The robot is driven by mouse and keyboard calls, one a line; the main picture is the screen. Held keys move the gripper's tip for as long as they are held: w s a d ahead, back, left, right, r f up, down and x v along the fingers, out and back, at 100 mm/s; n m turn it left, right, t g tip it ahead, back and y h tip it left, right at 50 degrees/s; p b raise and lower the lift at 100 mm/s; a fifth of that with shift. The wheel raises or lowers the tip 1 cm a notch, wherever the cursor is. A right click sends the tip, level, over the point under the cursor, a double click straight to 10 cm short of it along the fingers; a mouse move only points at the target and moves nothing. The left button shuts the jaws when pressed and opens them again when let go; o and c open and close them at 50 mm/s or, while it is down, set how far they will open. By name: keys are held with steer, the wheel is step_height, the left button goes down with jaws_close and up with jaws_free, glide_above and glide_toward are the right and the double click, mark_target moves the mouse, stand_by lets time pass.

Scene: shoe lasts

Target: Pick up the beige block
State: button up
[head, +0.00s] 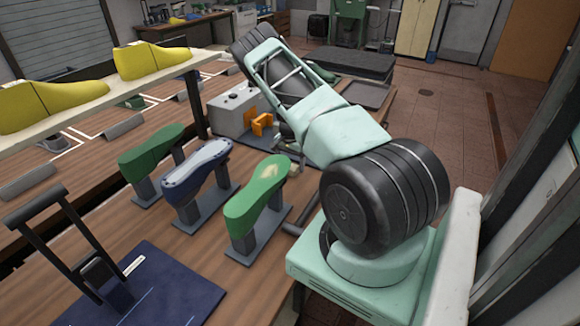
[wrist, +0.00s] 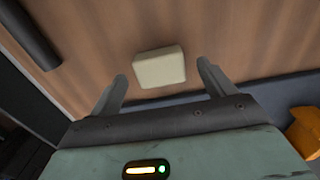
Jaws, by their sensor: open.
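The beige block (wrist: 160,68) is a small rounded block lying on the brown wooden bench top (wrist: 230,35) in the wrist view. My gripper (wrist: 161,77) is open, with one finger to the left of the block and the other to its right. The fingers appear apart from the block, and the space between them holds nothing else. How high they are above the bench I cannot tell.
Green and blue-grey shoe lasts (head: 262,190) stand on posts along the bench. A grey machine with orange parts (head: 262,122) stands behind them; an orange part (wrist: 305,130) shows at right in the wrist view. Yellow lasts (head: 150,62) sit on a shelf. A dark bar (wrist: 30,35) lies upper left.

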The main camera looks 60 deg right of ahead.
steer(key=shift+f, duration=1.2)
steer(key=shift+c, duration=0.3)
steer(key=c, duration=1)
steer(key=shift+c, duration=0.2)
steer(key=shift+r, duration=0.1)
step_height(320, 180, up, 10)
steer(key=b, duration=0.3)
steer(key=shift+b, duration=0.3)
steer(key=shift+o, duration=1.1)
steer(key=shift+c, duration=0.4)
